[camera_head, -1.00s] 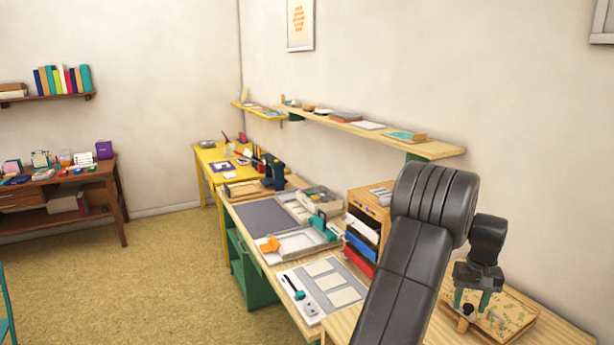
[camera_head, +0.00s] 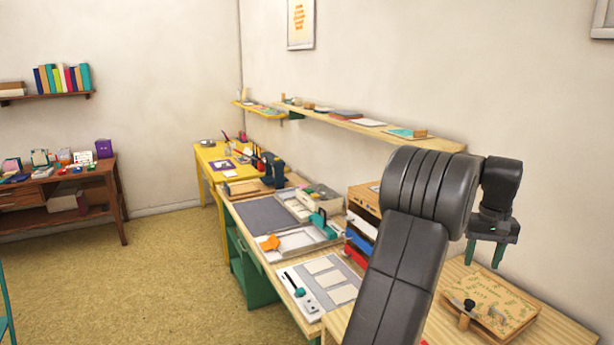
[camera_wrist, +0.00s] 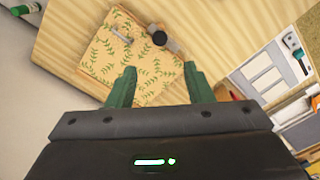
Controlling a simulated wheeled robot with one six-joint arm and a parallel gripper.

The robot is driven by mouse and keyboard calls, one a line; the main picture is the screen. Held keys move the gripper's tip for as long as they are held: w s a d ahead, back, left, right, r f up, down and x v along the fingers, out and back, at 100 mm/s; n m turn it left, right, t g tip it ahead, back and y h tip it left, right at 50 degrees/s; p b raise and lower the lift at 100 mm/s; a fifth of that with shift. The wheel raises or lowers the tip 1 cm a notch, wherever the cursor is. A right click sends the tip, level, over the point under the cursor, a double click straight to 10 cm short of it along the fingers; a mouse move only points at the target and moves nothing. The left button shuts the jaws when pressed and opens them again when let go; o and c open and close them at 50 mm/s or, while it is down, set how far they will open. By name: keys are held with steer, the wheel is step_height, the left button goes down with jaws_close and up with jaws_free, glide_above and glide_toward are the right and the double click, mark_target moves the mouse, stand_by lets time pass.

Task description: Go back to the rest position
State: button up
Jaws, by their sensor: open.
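My gripper (camera_head: 486,252) is open and empty, with its green fingers pointing down above the right part of the wooden table (camera_head: 560,328). Below it lies a flat wooden board with a green leaf pattern (camera_head: 503,306). A dark round knob (camera_head: 469,305) stands at the board's left edge. In the wrist view, my two green fingers (camera_wrist: 160,88) are spread apart, with the leaf-patterned board (camera_wrist: 125,58) beyond them. The dark knob (camera_wrist: 159,38) shows at the board's edge, and nothing is between the fingers.
A sorter with coloured drawers (camera_head: 361,225) stands left of my arm. A grey mat with pale cards (camera_head: 322,279) and trays (camera_head: 300,241) lie further left. A wall shelf (camera_head: 400,138) runs behind the table. The floor (camera_head: 170,270) at left is clear.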

mark_target(470, 302)
step_height(470, 302, down, 12)
steer(key=shift+f+p, duration=0.25)
steer(key=shift+p, duration=0.45)
steer(key=shift+f+m, duration=0.1)
steer(key=shift+m, duration=0.2)
steer(key=m, duration=0.8)
steer(key=shift+m, duration=0.4)
steer(key=m, duration=0.4)
steer(key=shift+m, duration=0.3)
steer(key=shift+m+p, duration=0.4)
steer(key=shift+m, duration=1.6)
